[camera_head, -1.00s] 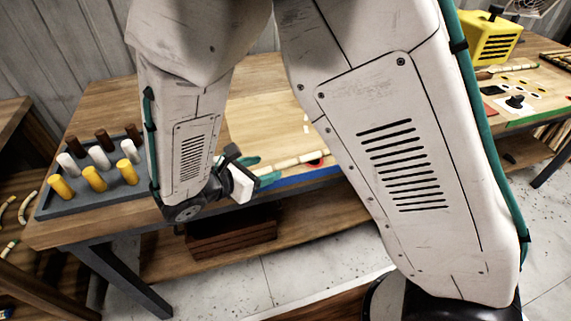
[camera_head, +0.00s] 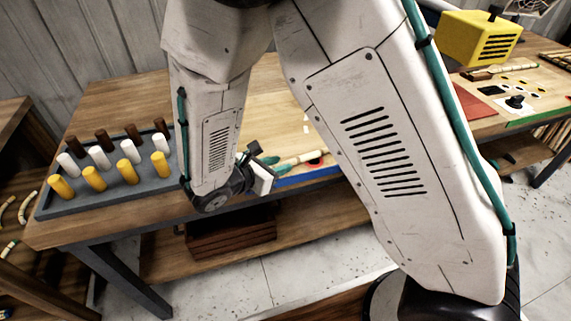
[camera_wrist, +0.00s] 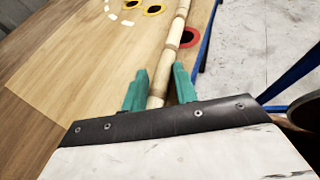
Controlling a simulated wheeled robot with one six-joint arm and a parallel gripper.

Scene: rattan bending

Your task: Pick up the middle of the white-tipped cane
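A pale jointed cane (camera_wrist: 175,37) runs from the top of the wrist view down between the two teal fingers of my gripper (camera_wrist: 160,70).
The cane lies over a wooden board (camera_wrist: 75,60) with a blue edge (camera_wrist: 207,36) and red (camera_wrist: 190,37) and yellow rings. A grey tray (camera_head: 110,197) of brown, white and yellow pegs stands left.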

